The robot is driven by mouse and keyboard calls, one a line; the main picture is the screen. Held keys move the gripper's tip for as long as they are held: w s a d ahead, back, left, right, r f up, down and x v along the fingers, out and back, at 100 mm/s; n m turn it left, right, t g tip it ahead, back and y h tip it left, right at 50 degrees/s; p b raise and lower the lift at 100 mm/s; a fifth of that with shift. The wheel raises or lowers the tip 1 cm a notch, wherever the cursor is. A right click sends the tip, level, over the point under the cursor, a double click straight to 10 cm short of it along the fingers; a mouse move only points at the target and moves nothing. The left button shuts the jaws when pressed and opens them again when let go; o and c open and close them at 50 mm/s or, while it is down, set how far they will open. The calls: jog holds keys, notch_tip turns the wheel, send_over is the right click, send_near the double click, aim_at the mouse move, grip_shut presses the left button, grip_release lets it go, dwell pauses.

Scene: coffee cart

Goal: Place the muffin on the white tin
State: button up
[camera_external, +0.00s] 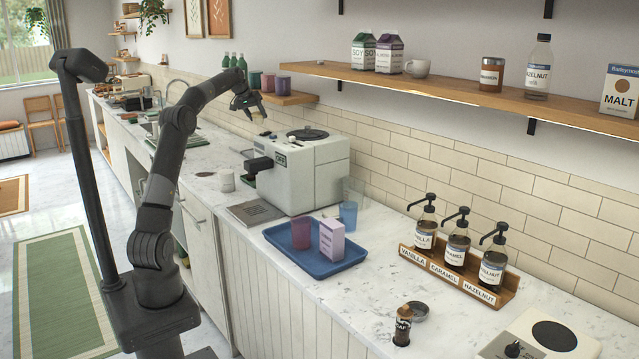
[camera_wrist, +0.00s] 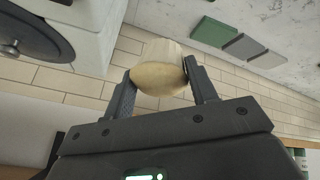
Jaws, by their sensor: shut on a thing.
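My gripper (camera_external: 253,106) is raised behind the coffee machine, above the far stretch of counter. In the wrist view its two fingers (camera_wrist: 160,84) are shut on a pale, rounded muffin (camera_wrist: 159,76) with a light wrapper. The muffin is held clear of the counter. In the external view it is too small to make out. A small white round container (camera_external: 227,178), which may be the white tin, stands on the counter left of the coffee machine, below and nearer than the gripper.
The coffee machine (camera_external: 302,172) is a bulky obstacle beside the arm. A wooden shelf with cups (camera_external: 284,84) is close to the gripper. A blue tray (camera_external: 318,262) holds a cup and a carton. Green and grey squares (camera_wrist: 217,32) lie on the counter in the wrist view.

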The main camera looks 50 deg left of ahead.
jog(key=s+a+f+n+y, duration=0.1)
jog(key=s+a+n, duration=0.2)
jog(key=s+a, duration=0.3)
jog(key=a, duration=0.2)
jog(key=shift+a+f+n+g+y, duration=0.3)
jog(key=shift+a+f+y, duration=0.05)
jog(key=shift+f+y, duration=0.05)
jog(key=s+f+n+y, duration=0.1)
jog(key=s+f, duration=0.1)
jog(key=f, duration=0.1)
jog(key=s+d+f+n+g, duration=0.1)
jog(key=s+f+n, duration=0.1)
jog(key=s, duration=0.1)
jog(key=s+f+n+y, duration=0.1)
jog(key=s+f+n, duration=0.1)
jog(key=f, duration=0.1)
jog(key=shift+s+d+f+g+y, duration=0.2)
jog(key=shift+d+f+g+y, duration=0.1)
jog(key=shift+g, duration=0.1)
jog(key=n, duration=0.1)
send_near(227, 170)
jog(key=x, duration=0.4)
jog(key=shift+f, duration=0.1)
jog(key=o, duration=1)
jog(key=shift+a+f, duration=0.1)
jog(key=shift+c, duration=0.2)
